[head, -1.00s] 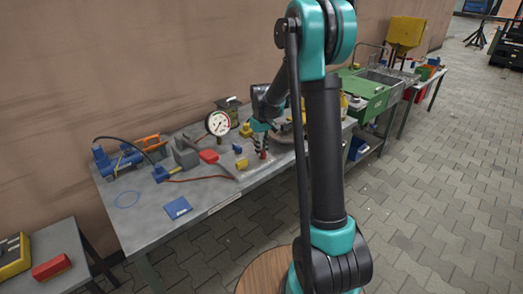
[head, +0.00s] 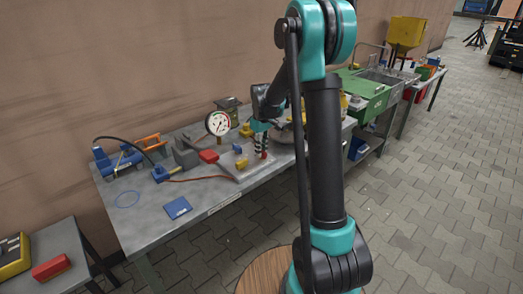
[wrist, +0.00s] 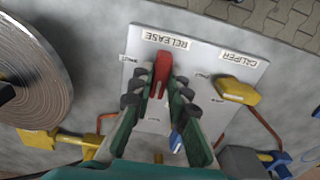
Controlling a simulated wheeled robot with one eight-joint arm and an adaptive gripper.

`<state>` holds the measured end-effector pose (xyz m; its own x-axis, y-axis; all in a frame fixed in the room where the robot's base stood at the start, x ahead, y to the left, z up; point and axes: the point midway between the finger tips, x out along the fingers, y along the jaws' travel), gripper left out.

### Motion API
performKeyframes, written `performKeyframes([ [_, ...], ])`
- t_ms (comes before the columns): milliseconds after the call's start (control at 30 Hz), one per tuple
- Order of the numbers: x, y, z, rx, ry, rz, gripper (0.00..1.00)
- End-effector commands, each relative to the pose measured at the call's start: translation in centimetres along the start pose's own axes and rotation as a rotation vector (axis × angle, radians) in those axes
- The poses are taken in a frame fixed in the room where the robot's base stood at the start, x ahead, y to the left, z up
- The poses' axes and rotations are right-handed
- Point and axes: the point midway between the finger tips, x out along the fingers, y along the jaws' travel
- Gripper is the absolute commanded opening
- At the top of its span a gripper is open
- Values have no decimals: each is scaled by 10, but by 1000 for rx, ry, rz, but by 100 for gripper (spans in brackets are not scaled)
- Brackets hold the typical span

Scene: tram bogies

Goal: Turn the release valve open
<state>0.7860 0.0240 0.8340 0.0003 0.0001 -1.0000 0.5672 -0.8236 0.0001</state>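The red release valve handle (wrist: 162,70) sits below the RELEASE label on a pale panel (wrist: 205,62) in the wrist view. My gripper (wrist: 160,82) has its two fingers on either side of the handle, with little or no gap seen. In the head view my gripper (head: 260,145) points down at the bench, and a bit of the red handle (head: 263,155) shows at its tips. The fingers hide part of the handle and its base.
A yellow caliper valve handle (wrist: 238,91) lies right of the release handle, and a blue handle (wrist: 176,141) is near my right finger. A round disc (wrist: 45,75) stands at the left.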

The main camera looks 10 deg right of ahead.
Motion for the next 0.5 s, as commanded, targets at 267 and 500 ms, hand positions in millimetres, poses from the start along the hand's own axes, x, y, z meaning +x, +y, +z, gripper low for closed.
performKeyframes([
  [267,0,0,0,0,0,0,36],
  [500,-4,0,0,1,0,0,36],
])
